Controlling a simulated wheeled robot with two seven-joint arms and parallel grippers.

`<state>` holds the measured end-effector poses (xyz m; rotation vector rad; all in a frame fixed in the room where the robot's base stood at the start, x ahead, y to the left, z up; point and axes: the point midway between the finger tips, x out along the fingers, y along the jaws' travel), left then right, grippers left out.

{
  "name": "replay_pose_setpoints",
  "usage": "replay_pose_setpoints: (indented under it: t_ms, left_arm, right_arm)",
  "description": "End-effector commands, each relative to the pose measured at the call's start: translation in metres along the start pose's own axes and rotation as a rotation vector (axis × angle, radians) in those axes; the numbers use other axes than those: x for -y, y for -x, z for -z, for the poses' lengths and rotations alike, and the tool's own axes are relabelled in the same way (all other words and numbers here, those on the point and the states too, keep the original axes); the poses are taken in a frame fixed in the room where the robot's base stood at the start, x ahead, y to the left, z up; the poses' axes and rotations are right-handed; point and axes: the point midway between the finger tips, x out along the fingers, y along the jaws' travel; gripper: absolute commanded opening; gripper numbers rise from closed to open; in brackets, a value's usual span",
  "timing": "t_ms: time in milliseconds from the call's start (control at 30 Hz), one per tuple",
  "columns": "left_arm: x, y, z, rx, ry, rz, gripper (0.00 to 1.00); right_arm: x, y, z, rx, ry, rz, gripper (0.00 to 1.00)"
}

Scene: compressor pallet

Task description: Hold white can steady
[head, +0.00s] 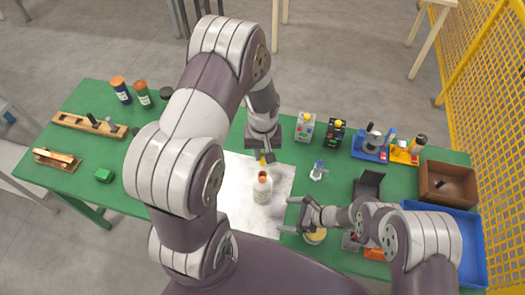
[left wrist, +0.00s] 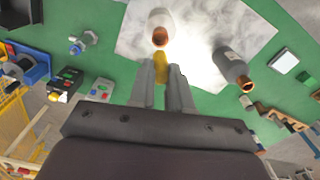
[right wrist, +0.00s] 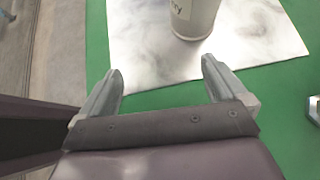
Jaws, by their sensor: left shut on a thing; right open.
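The white can (head: 262,190) with an orange-brown top stands upright on the white sheet (head: 236,200). It also shows in the left wrist view (left wrist: 160,20) and, cut off by the top edge, in the right wrist view (right wrist: 195,18). My left gripper (head: 263,153) is shut on a small yellow piece (left wrist: 160,68), just behind the can in the head view. My right gripper (head: 292,215) is open and empty at the can's lower right. Its fingers (right wrist: 162,72) point toward the can, with a clear gap between them and it.
A grey can (left wrist: 230,66) shows in the left wrist view. A blue-and-white fitting (head: 318,171) and two button boxes (head: 305,127) (head: 334,134) lie right of the sheet. A black bin (head: 368,186), brown box (head: 447,186) and blue tray (head: 474,245) crowd the right side. Green tabletop (right wrist: 98,40) is bare beside the sheet.

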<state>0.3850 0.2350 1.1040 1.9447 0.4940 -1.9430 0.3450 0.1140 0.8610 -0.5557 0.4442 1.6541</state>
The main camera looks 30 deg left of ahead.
Motion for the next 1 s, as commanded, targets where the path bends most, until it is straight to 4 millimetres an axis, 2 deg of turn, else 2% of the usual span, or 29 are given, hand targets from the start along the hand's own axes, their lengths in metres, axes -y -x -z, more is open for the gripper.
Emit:
replay_pose_setpoints:
  t_ms: [33,100,200,367,700,833,1000]
  left_arm:
    - [0.0,0.0,0.0,0.0,0.0,0.0,0.0]
    - [0.0,0.0,0.0,0.0,0.0,0.0,0.0]
    - [0.0,-0.002,0.0,0.0,0.0,0.0,0.0]
    - [0.0,-0.021,0.0,0.0,0.0,0.0,0.0]
    - [0.0,-0.082,0.0,0.0,0.0,0.0,0.0]
    - [0.0,-0.095,0.0,0.0,0.0,0.0,0.0]
    - [0.0,-0.1,0.0,0.0,0.0,0.0,0.0]
  right_arm:
    - [0.014,0.001,-0.009,0.03,-0.013,0.039,0.98]
    - [0.03,0.002,-0.021,0.068,-0.032,0.082,0.98]
    - [0.043,0.003,-0.03,0.109,-0.07,0.118,0.98]
    - [0.045,-0.013,-0.03,0.132,-0.105,0.117,0.98]
    - [0.052,-0.075,-0.036,0.129,-0.098,0.117,0.98]
    - [0.054,-0.088,-0.041,0.129,-0.1,0.118,0.98]
    - [0.056,-0.094,-0.045,0.128,-0.1,0.119,0.98]
